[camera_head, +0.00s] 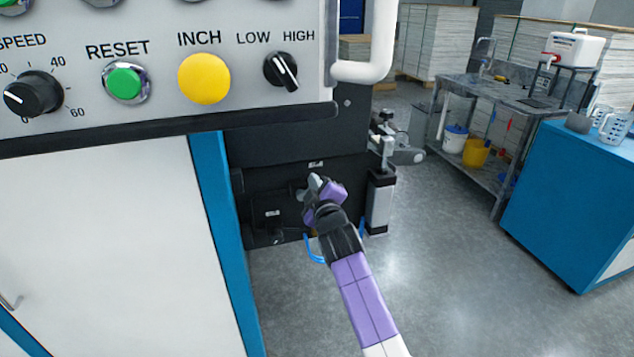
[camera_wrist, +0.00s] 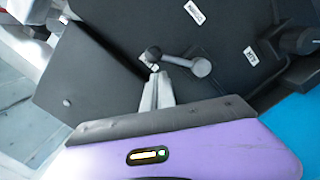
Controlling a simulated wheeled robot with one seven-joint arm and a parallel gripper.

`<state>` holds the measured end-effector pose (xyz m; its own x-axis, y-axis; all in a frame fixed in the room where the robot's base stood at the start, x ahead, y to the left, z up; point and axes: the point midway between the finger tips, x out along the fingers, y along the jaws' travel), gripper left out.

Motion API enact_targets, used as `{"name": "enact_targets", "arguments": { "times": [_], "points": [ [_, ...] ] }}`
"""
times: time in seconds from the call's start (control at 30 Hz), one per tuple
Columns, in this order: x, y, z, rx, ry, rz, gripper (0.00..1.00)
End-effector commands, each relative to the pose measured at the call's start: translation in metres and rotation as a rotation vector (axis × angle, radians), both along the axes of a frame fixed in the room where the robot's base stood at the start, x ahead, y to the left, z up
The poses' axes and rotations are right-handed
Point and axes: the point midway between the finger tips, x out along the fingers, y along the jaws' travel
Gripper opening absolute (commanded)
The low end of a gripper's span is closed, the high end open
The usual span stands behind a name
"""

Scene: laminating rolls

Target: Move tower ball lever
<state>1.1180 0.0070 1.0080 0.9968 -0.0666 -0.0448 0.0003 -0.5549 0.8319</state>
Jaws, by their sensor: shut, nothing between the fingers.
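A dark grey lever with a round ball end (camera_wrist: 201,67) sits on the black machine panel (camera_wrist: 110,75) in the wrist view. In the head view my gripper (camera_head: 314,181) is in front of the lower black panel and mostly hides the lever.
A dark fitting (camera_wrist: 300,40) is at right. A control box (camera_head: 170,60) overhangs at upper left, above a white cabinet (camera_head: 110,240). The grey floor (camera_head: 440,270) at right is open.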

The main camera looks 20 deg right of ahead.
Motion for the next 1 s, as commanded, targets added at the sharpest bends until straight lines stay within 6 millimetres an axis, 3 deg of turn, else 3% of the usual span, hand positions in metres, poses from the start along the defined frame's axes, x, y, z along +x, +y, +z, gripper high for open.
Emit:
{"name": "enact_targets", "arguments": {
  "times": [1.0],
  "points": [
    [0.0007,-0.0116,-0.0089,0.083,0.002,-0.002,0.0]
  ]
}}
